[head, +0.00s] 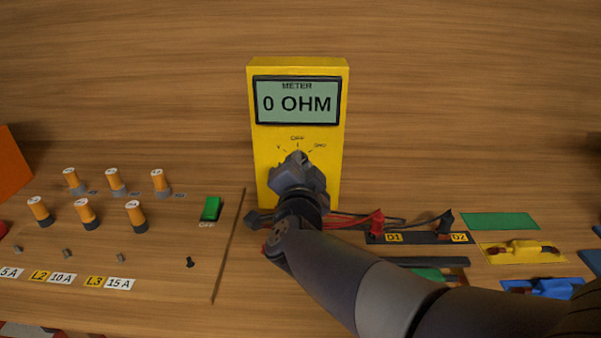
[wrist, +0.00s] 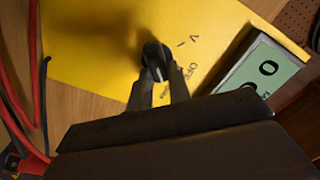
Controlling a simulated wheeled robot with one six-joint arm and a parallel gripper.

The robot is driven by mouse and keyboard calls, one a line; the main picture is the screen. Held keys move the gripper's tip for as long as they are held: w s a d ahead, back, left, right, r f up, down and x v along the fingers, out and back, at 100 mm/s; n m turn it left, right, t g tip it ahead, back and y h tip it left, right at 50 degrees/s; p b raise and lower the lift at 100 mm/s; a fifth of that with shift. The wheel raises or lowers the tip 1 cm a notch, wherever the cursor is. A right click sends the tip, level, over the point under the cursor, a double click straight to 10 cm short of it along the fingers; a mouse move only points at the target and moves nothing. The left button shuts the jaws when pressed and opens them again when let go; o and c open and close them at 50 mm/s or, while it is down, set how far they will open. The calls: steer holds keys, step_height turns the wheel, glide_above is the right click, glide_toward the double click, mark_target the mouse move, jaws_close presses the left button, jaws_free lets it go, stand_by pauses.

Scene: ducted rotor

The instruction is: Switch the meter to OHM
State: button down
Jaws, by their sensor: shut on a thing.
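The yellow meter (head: 259,140) stands upright at the middle of the head view, and its screen (head: 297,101) reads "0 OHM". Marks for V, OFF and OHM sit in an arc below the screen. My gripper (head: 297,162) is in front of the meter's lower face and hides the dial there. In the wrist view the dark dial knob (wrist: 155,56) sits between the fingertips of my gripper (wrist: 157,75), which is shut on it. The knob's exact pointing direction is hard to tell. The meter's yellow face (wrist: 90,45) and part of the screen (wrist: 262,72) also show.
Red and black leads (head: 350,218) lie at the meter's foot, by a dark D1/D2 strip (head: 417,238). Orange-topped cylinders (head: 85,214) and a green switch (head: 210,208) are at left.

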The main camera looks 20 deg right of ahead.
steer(key=shift+f+m+b, duration=0.1)
steer(key=shift+m+b, duration=0.2)
steer(key=shift+m, duration=0.3)
steer(key=c, duration=1.3)
jaws_free()
steer(key=shift+p+v, duration=1.2)
steer(key=shift+v, duration=4.25)
steer(key=shift+d, duration=0.1)
